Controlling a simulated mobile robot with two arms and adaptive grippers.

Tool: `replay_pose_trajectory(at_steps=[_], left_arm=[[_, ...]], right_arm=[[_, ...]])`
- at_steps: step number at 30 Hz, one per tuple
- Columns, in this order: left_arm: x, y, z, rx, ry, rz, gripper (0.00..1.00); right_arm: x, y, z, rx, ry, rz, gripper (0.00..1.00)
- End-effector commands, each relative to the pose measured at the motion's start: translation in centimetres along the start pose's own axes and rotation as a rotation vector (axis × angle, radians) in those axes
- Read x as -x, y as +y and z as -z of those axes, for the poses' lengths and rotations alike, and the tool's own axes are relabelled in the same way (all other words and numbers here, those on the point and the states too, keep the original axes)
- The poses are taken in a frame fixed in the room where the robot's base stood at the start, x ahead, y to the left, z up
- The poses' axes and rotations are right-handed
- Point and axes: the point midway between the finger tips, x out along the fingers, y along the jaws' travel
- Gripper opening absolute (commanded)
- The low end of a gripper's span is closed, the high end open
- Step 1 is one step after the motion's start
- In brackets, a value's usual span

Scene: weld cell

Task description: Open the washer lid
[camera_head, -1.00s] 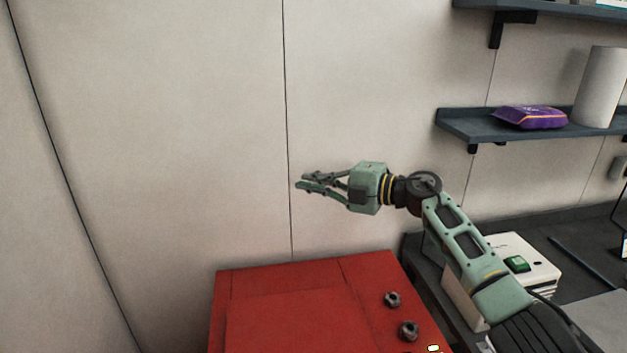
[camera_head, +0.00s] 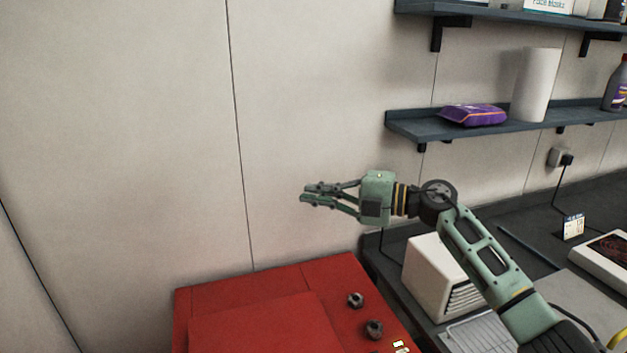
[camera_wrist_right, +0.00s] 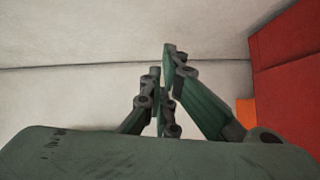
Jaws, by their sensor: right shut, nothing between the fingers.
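The red washer (camera_head: 205,302) stands at the bottom of the head view, cut off by the lower edge. Its lid (camera_head: 262,328) looks like a flat red panel lying on top, down as far as I can see. Two dark knobs (camera_head: 355,299) sit to its right. My right gripper (camera_head: 304,194) is shut and empty, pointing left in the air above the washer's back edge, apart from the lid. In the right wrist view its fingers (camera_wrist_right: 167,75) show against the pale wall, with a red surface (camera_wrist_right: 290,70) at the right. My left gripper is out of view.
A dark counter (camera_head: 480,245) right of the washer holds a white slatted box (camera_head: 428,268). A shelf (camera_head: 405,124) with a purple pack (camera_head: 473,115) and a paper roll (camera_head: 537,85) hangs above. The wall (camera_head: 120,130) behind is bare at left.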

Motion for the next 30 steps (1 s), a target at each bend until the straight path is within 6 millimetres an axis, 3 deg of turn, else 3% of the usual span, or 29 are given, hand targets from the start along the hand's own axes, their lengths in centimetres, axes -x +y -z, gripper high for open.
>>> replay_pose_trajectory(at_steps=[4,7,10,13,17,18,22,27,30], left_arm=[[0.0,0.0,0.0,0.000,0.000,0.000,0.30],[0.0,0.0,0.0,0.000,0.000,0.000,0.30],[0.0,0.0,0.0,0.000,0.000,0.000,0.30],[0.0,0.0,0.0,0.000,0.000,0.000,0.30],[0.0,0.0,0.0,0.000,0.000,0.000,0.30],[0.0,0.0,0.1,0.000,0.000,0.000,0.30],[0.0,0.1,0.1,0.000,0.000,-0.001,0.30],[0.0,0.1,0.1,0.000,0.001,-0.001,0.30],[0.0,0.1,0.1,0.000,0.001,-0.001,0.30]], right_arm=[[-1.1,-0.5,1.1,-0.074,-0.047,-0.179,0.00],[-0.8,-0.9,1.4,-0.178,-0.140,-0.360,0.00],[1.1,-2.1,0.9,-0.315,-0.274,-0.521,0.00],[4.0,-4.9,0.0,-0.475,-0.438,-0.637,0.00],[8.7,-10.9,-0.6,-0.709,-0.683,-0.715,0.00],[10.2,-13.3,-0.4,-0.786,-0.763,-0.720,0.00],[15.1,-21.5,1.8,-1.032,-1.015,-0.679,0.00],[20.6,-31.4,8.1,-1.322,-1.292,-0.518,0.00],[23.0,-35.5,12.6,-1.453,-1.409,-0.398,0.00]])
